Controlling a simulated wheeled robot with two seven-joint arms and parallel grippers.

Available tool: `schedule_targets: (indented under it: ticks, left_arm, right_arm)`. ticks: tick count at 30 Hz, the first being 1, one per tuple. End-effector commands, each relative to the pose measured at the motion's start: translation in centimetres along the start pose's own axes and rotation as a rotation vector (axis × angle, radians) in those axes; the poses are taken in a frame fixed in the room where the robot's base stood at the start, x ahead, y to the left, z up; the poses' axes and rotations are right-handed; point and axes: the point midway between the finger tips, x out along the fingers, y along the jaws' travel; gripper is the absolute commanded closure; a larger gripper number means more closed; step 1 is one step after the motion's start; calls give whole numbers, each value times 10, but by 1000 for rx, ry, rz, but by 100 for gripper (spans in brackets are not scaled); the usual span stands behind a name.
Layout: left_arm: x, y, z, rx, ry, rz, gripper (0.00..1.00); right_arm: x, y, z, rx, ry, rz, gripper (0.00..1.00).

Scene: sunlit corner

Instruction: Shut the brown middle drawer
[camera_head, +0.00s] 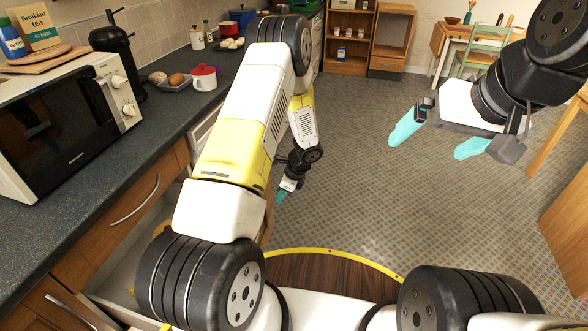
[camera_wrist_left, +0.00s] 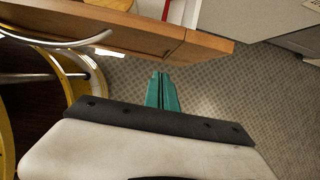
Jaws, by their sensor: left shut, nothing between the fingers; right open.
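The brown middle drawer stands pulled out at the lower left in the head view, its pale grey inside (camera_head: 128,262) showing; my left arm covers much of it. In the left wrist view its brown front (camera_wrist_left: 150,35) crosses the top, with a curved silver handle (camera_wrist_left: 62,42) at the left. My left gripper (camera_head: 280,196) is shut and empty; in the left wrist view its teal fingertips (camera_wrist_left: 161,76) are close to the front near its right end. I cannot tell whether they touch. My right gripper (camera_head: 438,137) is open and empty, above the floor at the right.
A closed drawer (camera_head: 150,180) is above, under the dark worktop (camera_head: 165,125) with a microwave (camera_head: 70,120). My round base with its yellow rim lies beside the drawer front in the left wrist view. The tiled floor (camera_head: 350,190) ahead is clear. A wooden cabinet (camera_head: 570,230) stands at the right.

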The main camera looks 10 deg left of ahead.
Motion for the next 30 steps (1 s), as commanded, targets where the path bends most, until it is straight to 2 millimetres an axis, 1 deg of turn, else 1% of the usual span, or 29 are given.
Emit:
schedule_targets:
  ticks: [1,3,6,9,13,25,30]
  left_arm:
    - [11,1,0,1,-1,4,100]
    - [12,0,15,-4,-1,0,100]
    - [17,0,26,-4,0,0,100]
    - [20,0,34,-2,0,0,100]
    - [21,0,37,-1,-1,-1,100]
    - [22,0,39,-1,-1,0,100]
    - [25,0,48,-3,-2,1,100]
  right_arm:
    - [0,0,0,0,0,0,0]
    - [0,0,0,0,0,0,0]
    - [0,0,0,0,0,0,0]
    - [0,0,0,0,0,0,0]
    - [0,0,0,0,0,0,0]
    - [0,0,0,0,0,0,0]
    - [0,0,0,0,0,0,0]
